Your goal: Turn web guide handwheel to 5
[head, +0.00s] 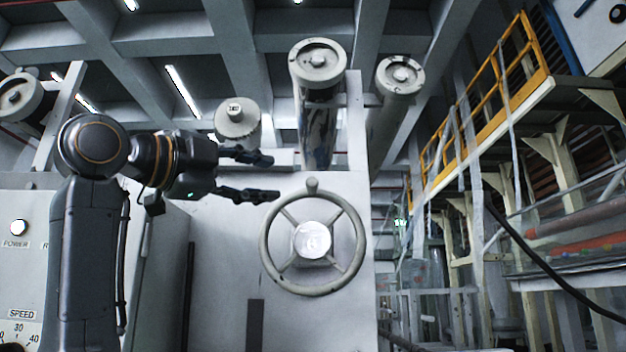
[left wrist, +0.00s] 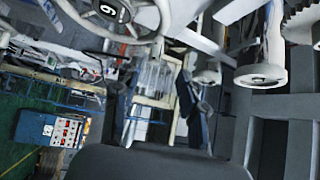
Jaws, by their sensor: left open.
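The web guide handwheel (head: 354,270) is a grey spoked ring on the front of a pale machine panel in the head view. Its round knob (head: 312,184) stands at the top of the rim. Its bright hub (head: 312,240) bears a mark that I cannot read clearly. My left gripper (head: 268,178) is open and empty, just left of the knob and above the rim's upper left, with its fingers pointing right. My right gripper is out of view.
Metal rollers (head: 318,125) rise above and behind the panel. A control panel with a POWER button (head: 19,227) and a SPEED dial stands at the left. A yellow railing (head: 490,90) and walkway are at the right. The panel (head: 215,290) below the left gripper is mostly clear.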

